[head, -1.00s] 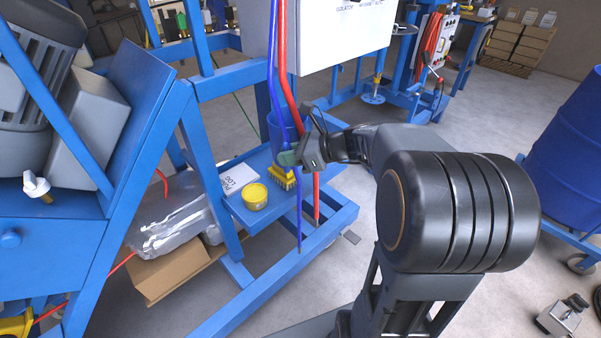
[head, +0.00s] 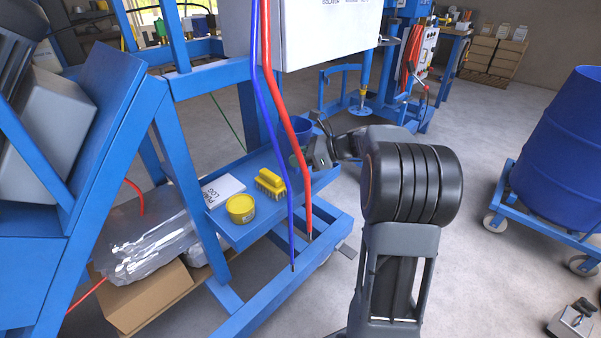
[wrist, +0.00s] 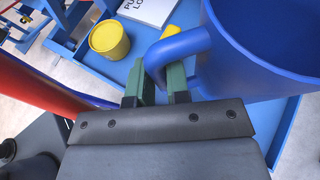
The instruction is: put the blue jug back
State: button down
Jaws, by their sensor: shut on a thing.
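The blue jug (wrist: 262,50) fills the upper right of the wrist view, with its handle (wrist: 175,48) toward the left. My gripper (wrist: 162,82) is shut on the jug's handle with green fingers on either side of it. In the head view the jug (head: 301,128) shows behind the red hose, at the right end of the blue shelf (head: 226,228). My gripper (head: 306,157) is there beside it, partly hidden by the hose. I cannot tell whether the jug's base touches the shelf.
On the shelf are a yellow brush (head: 270,184), a yellow tub (head: 240,208) and a white log book (head: 222,190). A red hose (head: 285,105) and a blue hose (head: 275,120) hang in front. A blue drum (head: 570,150) stands right; open floor lies between.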

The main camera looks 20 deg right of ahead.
jog(key=shift+w+d+f+b, duration=0.15)
jog(key=shift+f+b, duration=0.1)
jog(key=shift+f, duration=0.45)
jog(key=shift+w+d+f+b, duration=0.15)
jog(key=shift+f+b, duration=0.15)
jog(key=shift+f, duration=0.45)
jog(key=shift+w+d+f+b, duration=0.15)
jog(key=shift+f+b, duration=0.1)
jog(key=shift+f, duration=0.6)
jog(key=c, duration=1.1)
grip_release()
